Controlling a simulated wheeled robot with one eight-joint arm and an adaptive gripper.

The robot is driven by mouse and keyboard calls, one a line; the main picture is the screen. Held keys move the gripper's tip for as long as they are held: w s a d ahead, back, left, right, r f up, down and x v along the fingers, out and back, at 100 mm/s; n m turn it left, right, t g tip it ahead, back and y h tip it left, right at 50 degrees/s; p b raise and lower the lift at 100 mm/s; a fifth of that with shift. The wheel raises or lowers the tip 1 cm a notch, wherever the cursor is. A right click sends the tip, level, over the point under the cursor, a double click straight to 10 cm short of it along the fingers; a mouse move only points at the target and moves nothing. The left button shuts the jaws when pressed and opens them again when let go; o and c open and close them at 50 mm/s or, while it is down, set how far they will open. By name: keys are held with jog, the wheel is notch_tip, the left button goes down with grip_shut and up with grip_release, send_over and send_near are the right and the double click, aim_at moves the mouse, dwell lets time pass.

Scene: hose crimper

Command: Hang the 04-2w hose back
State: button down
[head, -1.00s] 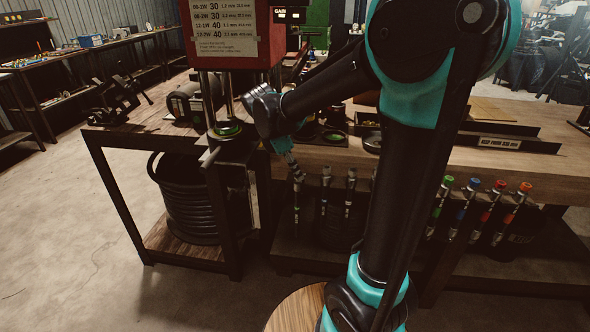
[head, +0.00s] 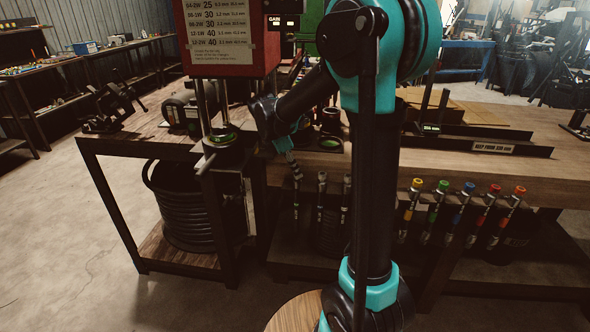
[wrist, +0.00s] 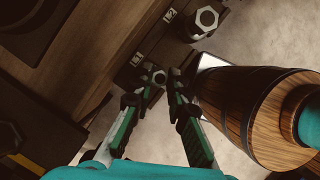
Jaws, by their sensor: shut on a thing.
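My gripper (head: 290,156) is shut on the upper end of a thin dark hose (head: 296,186) with metal fittings, at the front edge of the workbench. I take this as the 04-2w hose; no marking on it is readable. It hangs upright, left of two similar hoses. In the wrist view, a small hex fitting (wrist: 160,77) shows between the fingertips of my gripper (wrist: 164,80). It lies close beside a small label (wrist: 137,59) on the dark rail (wrist: 150,42). Whether the hose rests in a holder there, I cannot tell.
Two hoses (head: 321,195) hang just right of the held one. Several colour-capped hoses (head: 463,210) hang further right. The red crimper (head: 225,40) stands left of my gripper. In the wrist view, a larger hex nut (wrist: 207,18) sits on the rail, and a round wooden top (wrist: 255,110) is at right.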

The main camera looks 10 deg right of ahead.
jog(key=c, duration=1.4)
grip_release()
jog(key=v, duration=1.2)
jog(key=s+d+f+m+t+y, duration=0.1)
jog(key=s+d+f+m, duration=0.3)
jog(key=s+f+m, duration=0.6)
jog(key=s+d+f+m+t+y, duration=0.2)
jog(key=s+d+f+m, duration=0.3)
jog(key=s+f+m, duration=0.4)
notch_tip(320, 180, down, 2)
jog(key=shift+s+m+t+y, duration=0.35)
jog(key=shift+s+y, duration=0.45)
jog(key=shift+s, duration=0.35)
